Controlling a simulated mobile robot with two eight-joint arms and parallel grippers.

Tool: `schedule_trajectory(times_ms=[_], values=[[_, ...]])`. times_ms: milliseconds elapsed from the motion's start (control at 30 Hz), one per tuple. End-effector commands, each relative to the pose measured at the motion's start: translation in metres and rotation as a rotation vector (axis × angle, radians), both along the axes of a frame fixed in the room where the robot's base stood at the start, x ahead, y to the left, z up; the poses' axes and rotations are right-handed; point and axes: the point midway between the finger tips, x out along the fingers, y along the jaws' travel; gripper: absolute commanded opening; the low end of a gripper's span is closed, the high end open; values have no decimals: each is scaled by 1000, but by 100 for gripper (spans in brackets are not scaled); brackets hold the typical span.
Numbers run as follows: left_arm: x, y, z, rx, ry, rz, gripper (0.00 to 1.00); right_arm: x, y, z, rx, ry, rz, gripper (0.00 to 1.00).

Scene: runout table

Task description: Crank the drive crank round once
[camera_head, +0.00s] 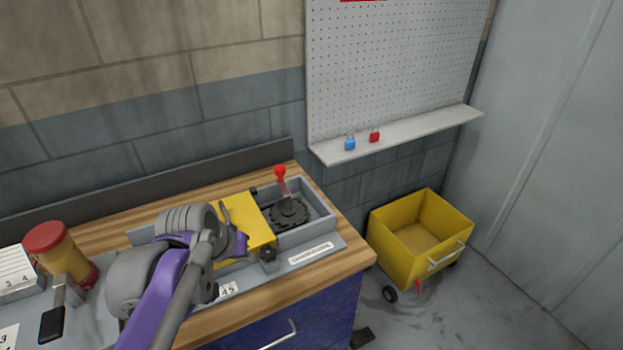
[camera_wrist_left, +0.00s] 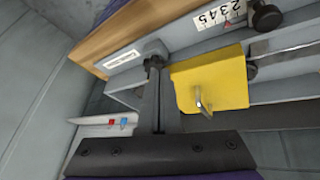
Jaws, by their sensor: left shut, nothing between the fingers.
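The drive crank shows in the head view as a lever with a red knob (camera_head: 280,171) standing up from a dark toothed wheel (camera_head: 289,212) in a grey tray-like housing. I cannot make out the crank in the left wrist view. My left gripper (camera_head: 241,243) is in front of the yellow cover (camera_head: 255,225), to the left of the toothed wheel and apart from the red knob. In the left wrist view my left gripper's fingers (camera_wrist_left: 155,70) are together with nothing between them, beside the yellow cover (camera_wrist_left: 215,80) and its metal handle (camera_wrist_left: 200,103). My right gripper is not in view.
A dark knob (camera_head: 268,255) and a white label (camera_head: 310,253) are on the housing's front. Two small padlocks lie on a wall shelf (camera_head: 400,133). A yellow cart (camera_head: 390,240) stands right of the bench.

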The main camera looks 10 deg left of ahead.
Motion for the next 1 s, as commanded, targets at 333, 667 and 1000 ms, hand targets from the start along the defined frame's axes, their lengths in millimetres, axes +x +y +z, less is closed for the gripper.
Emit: schedule_trajectory(times_ms=[333, 667, 1000], values=[[165, 46, 47, -181, -31, 110, 0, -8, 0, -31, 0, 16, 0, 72], [222, 73, 50, -260, -57, 155, 0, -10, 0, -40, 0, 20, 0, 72], [249, 60, 11, -262, -57, 154, 0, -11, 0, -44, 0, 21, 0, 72]])
